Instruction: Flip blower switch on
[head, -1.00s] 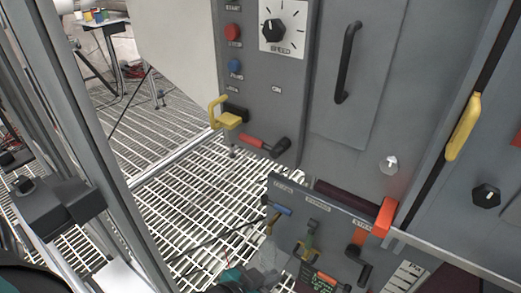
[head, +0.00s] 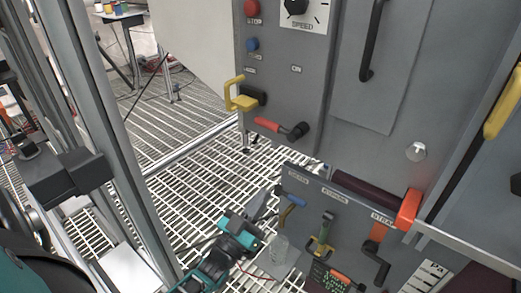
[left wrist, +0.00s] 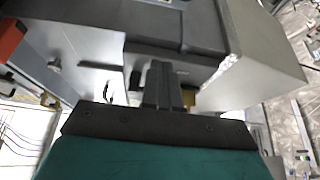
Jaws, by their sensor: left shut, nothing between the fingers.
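A grey control panel (head: 285,100) hangs over the grating. It has a red STOP button (head: 251,8), a blue button (head: 252,44) and a speed dial (head: 297,5). Low on it are a yellow hooked lever (head: 240,95) and a red-handled lever (head: 280,128). No blower label is readable, so I cannot tell which is the blower switch. My left gripper (head: 262,202) is shut and empty, below the levers and apart from them. Its fingers also show in the left wrist view (left wrist: 163,85), with a yellow part (left wrist: 191,98) partly hidden behind them. My right gripper is out of view.
A lower grey panel (head: 325,205) with small tools and an orange-ended roller (head: 408,210) stands to the right of the gripper. A metal upright (head: 105,130) stands on the left. Open grating (head: 195,150) lies between.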

